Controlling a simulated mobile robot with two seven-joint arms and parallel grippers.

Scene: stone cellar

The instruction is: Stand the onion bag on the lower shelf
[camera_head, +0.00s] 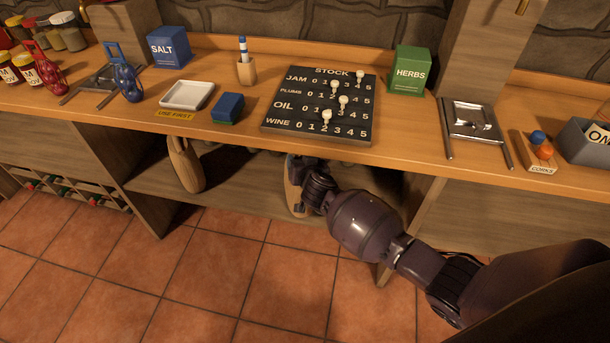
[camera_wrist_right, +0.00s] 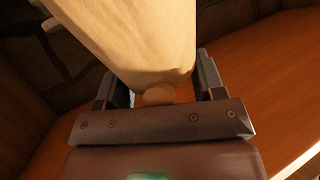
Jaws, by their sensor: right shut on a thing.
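My right arm reaches in from the right in the head view, and its gripper (camera_head: 299,180) is under the counter at the lower shelf (camera_head: 245,185). The gripper is shut on a tan bag (camera_head: 291,199), mostly hidden behind the gripper. In the right wrist view the cream bag (camera_wrist_right: 135,35) fills the space between the two fingers (camera_wrist_right: 165,80) and looks tilted there. A second tan bag (camera_head: 186,165) stands at the left end of the lower shelf. No label shows on either bag. I cannot tell whether the held bag touches the shelf. My left gripper is not in view.
The counter (camera_head: 240,128) overhangs the shelf. On it are a stock board (camera_head: 318,105), a salt box (camera_head: 168,48), a herbs box (camera_head: 410,70), a white tray (camera_head: 187,95) and a blue block (camera_head: 228,107). Shelf room shows between the two bags. An upright panel (camera_head: 130,180) bounds the left.

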